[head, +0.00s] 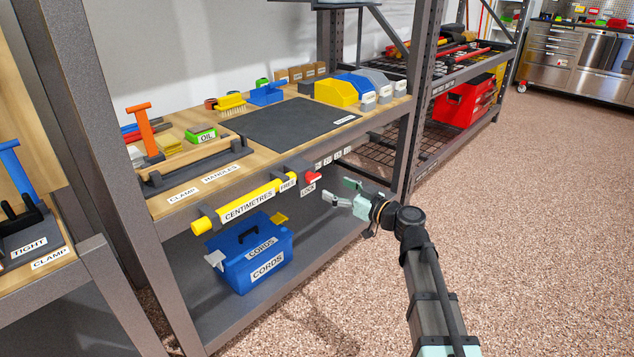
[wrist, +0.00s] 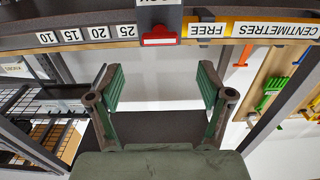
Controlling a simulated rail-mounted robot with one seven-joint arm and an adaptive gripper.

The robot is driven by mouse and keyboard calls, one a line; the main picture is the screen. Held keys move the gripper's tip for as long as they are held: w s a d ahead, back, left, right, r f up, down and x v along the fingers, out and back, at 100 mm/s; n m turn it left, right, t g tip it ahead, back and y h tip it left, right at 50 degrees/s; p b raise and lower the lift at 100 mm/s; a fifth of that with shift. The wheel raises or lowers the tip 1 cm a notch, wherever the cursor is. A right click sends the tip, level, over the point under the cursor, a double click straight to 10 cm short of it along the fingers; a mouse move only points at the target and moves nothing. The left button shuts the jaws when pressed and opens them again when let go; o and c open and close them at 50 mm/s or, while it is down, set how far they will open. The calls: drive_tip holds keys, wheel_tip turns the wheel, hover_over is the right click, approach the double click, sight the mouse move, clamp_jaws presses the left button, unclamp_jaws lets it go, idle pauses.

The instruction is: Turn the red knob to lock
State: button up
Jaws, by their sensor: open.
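The small red knob (head: 313,177) sits at the right end of the yellow measuring bar (head: 248,203) on the shelf's front edge. A white label reading LOCK (head: 307,188) is just below it. In the wrist view, which is upside down, the red knob (wrist: 160,37) is at top centre, beside the word FREE (wrist: 207,29). My gripper (head: 340,191) is open and empty, right of the knob and apart from it. In the wrist view my gripper's green-padded fingers (wrist: 159,86) are spread wide, with the knob beyond them.
A blue CORDS box (head: 250,257) stands on the lower shelf. The wooden top carries an orange-handled clamp (head: 142,128), a dark mat (head: 290,128) and a yellow bin (head: 336,92). A grey upright post (head: 418,110) stands behind my gripper. The floor to the right is clear.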

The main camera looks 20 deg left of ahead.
sight(316, 178)
drive_tip(key=b+x, duration=0.1)
drive_tip(key=x, duration=0.7)
drive_tip(key=shift+a, duration=0.1)
drive_tip(key=c, duration=1.2)
